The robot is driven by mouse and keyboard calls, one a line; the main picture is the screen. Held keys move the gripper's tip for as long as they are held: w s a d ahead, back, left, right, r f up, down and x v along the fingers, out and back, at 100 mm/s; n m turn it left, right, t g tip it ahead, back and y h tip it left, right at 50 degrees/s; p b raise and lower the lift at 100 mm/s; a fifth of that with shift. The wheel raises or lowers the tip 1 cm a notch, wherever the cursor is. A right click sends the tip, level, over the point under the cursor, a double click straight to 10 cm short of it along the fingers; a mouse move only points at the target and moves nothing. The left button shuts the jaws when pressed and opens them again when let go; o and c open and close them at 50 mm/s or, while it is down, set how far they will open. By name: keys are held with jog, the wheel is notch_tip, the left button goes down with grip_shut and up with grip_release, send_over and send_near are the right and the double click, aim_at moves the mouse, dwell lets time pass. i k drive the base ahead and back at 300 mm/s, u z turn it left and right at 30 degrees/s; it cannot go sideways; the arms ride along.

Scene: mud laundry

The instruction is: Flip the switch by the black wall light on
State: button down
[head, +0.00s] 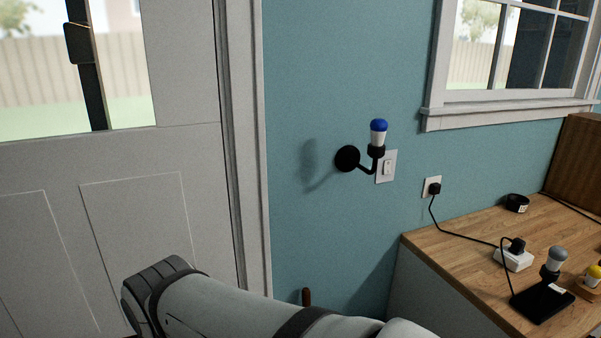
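The black wall light (347,158) is fixed to the teal wall, with a curved arm holding an upright bulb (378,136) that is white below and blue on top. The bulb does not look lit. A white switch plate (391,156) with a small switch (387,168) is on the wall just right of the light, partly hidden behind its socket. I cannot tell which way the switch is set. My gripper is not in view; only grey and black links of my arm show along the bottom, well below the light and switch.
A white door (190,160) stands at left. A wooden counter (460,244) at right holds a white plug block (513,259), a black-based lamp (543,302) and a black ring-shaped item (517,203). A cord runs from the wall outlet (431,187). The wall around the light is clear.

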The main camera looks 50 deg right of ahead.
aim_at(387, 163)
jog(key=u, duration=0.15)
jog(key=k, duration=1.1)
jog(key=z, duration=1.75)
jog(key=i, duration=1)
jog(key=z, duration=0.1)
